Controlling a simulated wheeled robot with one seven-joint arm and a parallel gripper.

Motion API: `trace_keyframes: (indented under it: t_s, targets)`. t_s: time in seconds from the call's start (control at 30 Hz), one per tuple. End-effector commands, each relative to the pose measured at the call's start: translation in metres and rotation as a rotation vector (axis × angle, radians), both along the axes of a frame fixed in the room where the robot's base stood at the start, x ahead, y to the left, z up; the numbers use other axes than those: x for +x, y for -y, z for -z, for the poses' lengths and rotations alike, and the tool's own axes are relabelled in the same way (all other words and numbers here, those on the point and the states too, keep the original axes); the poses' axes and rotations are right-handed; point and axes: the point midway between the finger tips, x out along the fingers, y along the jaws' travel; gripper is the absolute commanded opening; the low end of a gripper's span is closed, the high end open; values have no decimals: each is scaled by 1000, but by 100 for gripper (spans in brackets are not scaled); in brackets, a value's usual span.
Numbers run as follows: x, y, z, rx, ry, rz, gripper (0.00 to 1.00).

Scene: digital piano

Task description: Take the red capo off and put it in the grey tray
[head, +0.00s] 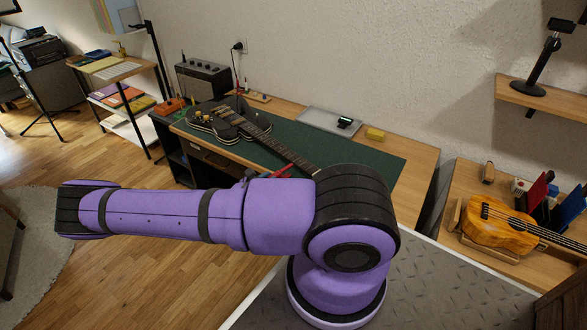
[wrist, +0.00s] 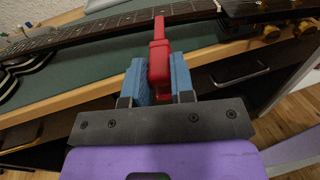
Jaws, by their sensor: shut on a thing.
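The red capo (wrist: 160,58) is between the blue fingers of my gripper (wrist: 160,80) in the wrist view, and the fingers are shut on it. Its far end reaches the neck of the dark electric guitar (wrist: 88,29); I cannot tell whether it still clamps the neck. In the head view a bit of the capo (head: 281,170) shows beside the guitar neck (head: 290,157), above my arm, which hides my gripper there. The grey tray (head: 318,120) lies at the back of the desk by the wall, with a small dark device on it.
The guitar lies on a green mat (head: 365,158) on the wooden desk. A yellow block (head: 375,134) sits right of the tray. A black amplifier (head: 203,79) stands behind the guitar body. A ukulele (head: 497,224) is on the right-hand table. The mat's right part is clear.

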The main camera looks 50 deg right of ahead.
Motion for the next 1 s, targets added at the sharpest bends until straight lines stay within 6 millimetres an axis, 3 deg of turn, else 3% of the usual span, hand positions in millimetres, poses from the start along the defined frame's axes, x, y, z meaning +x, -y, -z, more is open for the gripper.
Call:
trace_keyframes:
  t_s: [1.0]
  targets:
    - [3, -17, 0, 0, 1, 0, 0]
